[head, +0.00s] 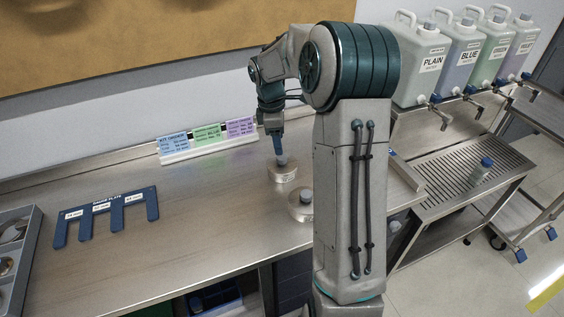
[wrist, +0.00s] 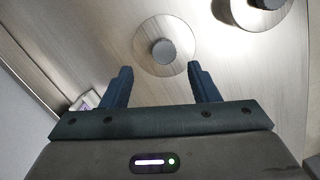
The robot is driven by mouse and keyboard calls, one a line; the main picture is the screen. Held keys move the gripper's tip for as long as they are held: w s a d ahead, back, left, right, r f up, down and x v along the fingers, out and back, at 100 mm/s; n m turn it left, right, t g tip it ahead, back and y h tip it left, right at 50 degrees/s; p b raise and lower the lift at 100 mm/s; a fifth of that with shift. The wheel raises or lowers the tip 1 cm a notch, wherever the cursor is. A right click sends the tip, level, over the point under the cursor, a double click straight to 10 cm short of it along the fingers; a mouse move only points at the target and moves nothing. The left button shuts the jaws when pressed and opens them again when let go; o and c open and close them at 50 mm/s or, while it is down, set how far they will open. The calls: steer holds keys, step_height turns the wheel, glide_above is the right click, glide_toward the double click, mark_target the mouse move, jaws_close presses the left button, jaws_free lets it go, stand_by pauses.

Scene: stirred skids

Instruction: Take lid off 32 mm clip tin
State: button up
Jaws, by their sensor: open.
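Two round metal tins with knobbed lids stand on the steel bench: a farther tin (head: 283,175) and a nearer tin (head: 302,214). Their labels are too small to read, so I cannot tell which is the 32 mm one. My gripper (head: 279,153) points down over the farther tin, close to its lid knob (head: 282,161). In the wrist view my gripper (wrist: 161,68) is open and empty. The lid (wrist: 146,60) with its dark round knob (wrist: 164,51) lies just ahead of and between the fingertips. The nearer tin (wrist: 255,20) is partly cut off at the top right.
A blue slotted gauge plate (head: 105,220) lies at the left, beside a grey tray (head: 36,240) of round parts. Coloured cards (head: 208,138) stand along the back wall. Large jugs (head: 430,65) stand at the right. The middle of the bench is clear.

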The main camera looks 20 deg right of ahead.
mark_target(282, 157)
steer(key=shift+s+d+f+p, duration=0.15)
steer(key=shift+s+f+p, duration=0.1)
steer(key=shift+f, duration=1.25)
steer(key=shift+s+d+f+p, duration=0.1)
steer(key=shift+s+f, duration=0.1)
steer(key=shift+f, duration=1.25)
steer(key=c, duration=1.1)
